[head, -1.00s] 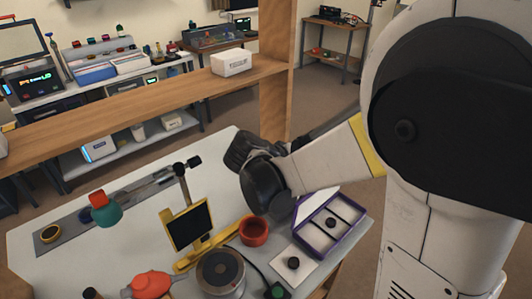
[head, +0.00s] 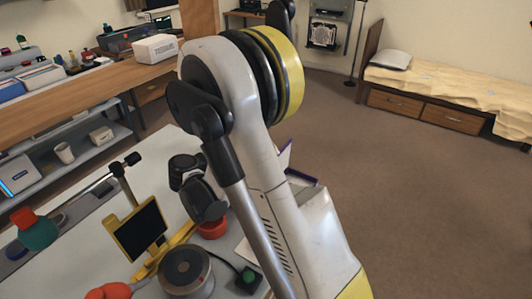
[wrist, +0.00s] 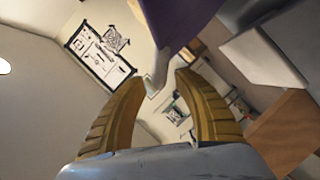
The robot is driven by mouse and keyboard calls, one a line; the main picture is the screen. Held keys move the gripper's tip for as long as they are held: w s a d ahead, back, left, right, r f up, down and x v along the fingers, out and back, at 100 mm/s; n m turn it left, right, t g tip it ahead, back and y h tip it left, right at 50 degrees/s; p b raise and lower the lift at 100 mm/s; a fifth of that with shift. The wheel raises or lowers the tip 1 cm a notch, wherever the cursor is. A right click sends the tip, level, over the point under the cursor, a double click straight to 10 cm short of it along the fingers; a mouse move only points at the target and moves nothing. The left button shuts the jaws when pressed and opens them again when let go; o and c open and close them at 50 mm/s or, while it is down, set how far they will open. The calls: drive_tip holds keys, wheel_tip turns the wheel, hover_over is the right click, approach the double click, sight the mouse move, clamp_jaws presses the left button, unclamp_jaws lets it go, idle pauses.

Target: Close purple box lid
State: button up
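The purple box (head: 301,177) is at the far right corner of the table in the head view, mostly hidden behind my arm. Its lid (head: 286,156) stands up at a tilt, with a thin part showing beside my arm. In the wrist view my gripper (wrist: 160,82) has its two yellow-brown fingers apart. A pale grey narrow piece shows between and beyond the tips; I cannot tell what it is. A purple surface (wrist: 172,18) is close at the top of the wrist view, perhaps part of the box or lid. My fingers are hidden in the head view.
A red round container (head: 213,229), a yellow stand with a dark screen (head: 140,232), a grey round device (head: 186,270) and a green button (head: 248,277) are on the table left of my arm. Open floor lies beyond the table on the right.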

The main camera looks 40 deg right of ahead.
drive_tip(key=shift+x, duration=0.8)
clamp_jaws()
